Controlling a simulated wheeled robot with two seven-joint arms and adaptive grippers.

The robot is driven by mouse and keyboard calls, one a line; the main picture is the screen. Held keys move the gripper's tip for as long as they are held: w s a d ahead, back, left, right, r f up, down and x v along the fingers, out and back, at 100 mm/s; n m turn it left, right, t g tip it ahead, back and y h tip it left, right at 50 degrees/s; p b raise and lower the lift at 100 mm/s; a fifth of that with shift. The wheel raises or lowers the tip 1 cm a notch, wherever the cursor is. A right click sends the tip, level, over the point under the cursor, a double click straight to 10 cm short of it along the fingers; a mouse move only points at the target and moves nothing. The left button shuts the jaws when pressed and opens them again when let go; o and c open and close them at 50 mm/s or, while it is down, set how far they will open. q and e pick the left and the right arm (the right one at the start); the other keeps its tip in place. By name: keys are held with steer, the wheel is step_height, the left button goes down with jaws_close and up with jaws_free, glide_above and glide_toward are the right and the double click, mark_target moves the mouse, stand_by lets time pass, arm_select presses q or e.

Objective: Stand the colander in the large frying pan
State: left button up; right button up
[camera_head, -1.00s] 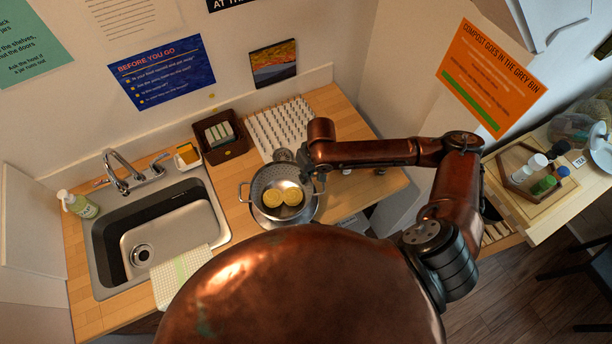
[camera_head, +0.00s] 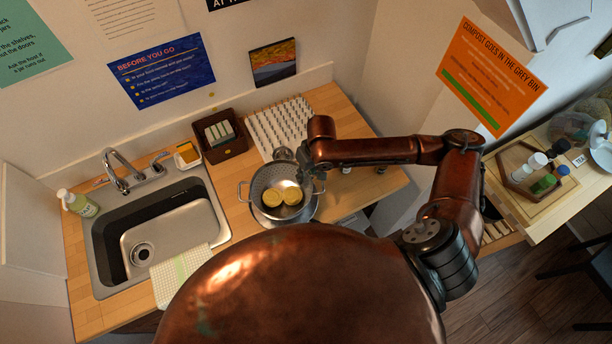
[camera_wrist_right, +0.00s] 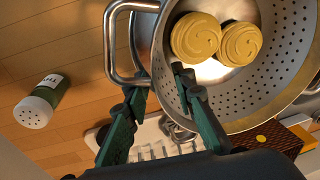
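The colander (camera_head: 262,180) is a perforated metal bowl with loop handles, holding two round yellow pieces (camera_head: 291,196). It sits over a round silver pan (camera_head: 306,217), which looks like the large frying pan and is mostly hidden beneath it. The colander looks roughly upright; I cannot tell whether its base touches the pan. My right gripper (camera_head: 308,172) is at the colander's right edge. In the right wrist view, the right gripper (camera_wrist_right: 160,85) has its fingers apart, one inside the bowl and one outside by the loop handle (camera_wrist_right: 112,45). My left gripper is out of view.
A sink (camera_head: 165,235) is at left, with a cloth (camera_head: 180,272) on its front edge. Behind the colander are a brown basket (camera_head: 222,152) and a white peg rack (camera_head: 275,128). A green shaker (camera_wrist_right: 42,102) lies close in the right wrist view.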

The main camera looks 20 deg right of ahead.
step_height(320, 180, up, 11)
steer(key=d, duration=0.1)
steer(key=shift+s+d+r, duration=0.2)
steer(key=shift+s+d, duration=0.1)
steer(key=shift+s, duration=0.15)
